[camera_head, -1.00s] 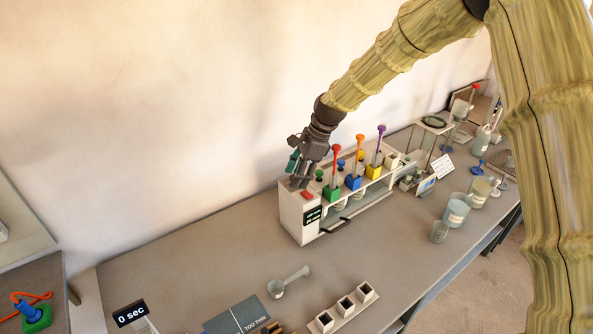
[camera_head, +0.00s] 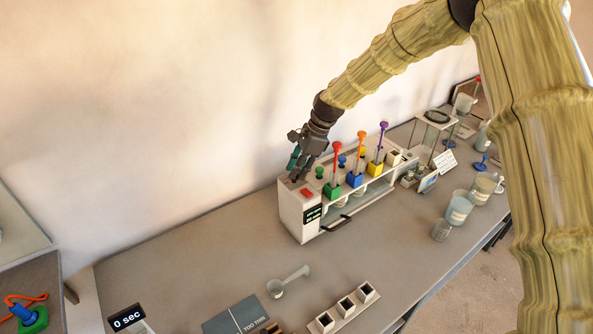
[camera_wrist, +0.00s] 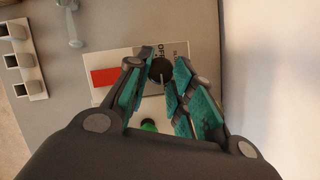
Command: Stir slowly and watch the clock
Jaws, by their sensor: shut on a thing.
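My gripper (camera_head: 296,177) is at the left end of a white stirring machine (camera_head: 290,213). In the wrist view my gripper (camera_wrist: 160,68) is shut on a dark round knob (camera_wrist: 160,74) marked OFF, beside a red button (camera_wrist: 104,77). The red button also shows in the head view (camera_head: 306,192). Red (camera_head: 338,148), orange (camera_head: 361,136) and purple (camera_head: 383,127) stirring rods stand upright in green, blue and yellow blocks on the machine. Its small dark display (camera_head: 313,213) has green text too small to read. The timer (camera_head: 127,318) reads 0 sec.
A small scoop-like cup (camera_head: 277,289), a grey board (camera_head: 235,314) and a holder with three square wells (camera_head: 346,306) lie at the front. Jars (camera_head: 459,208) stand at the right. Bare table lies in front of the machine.

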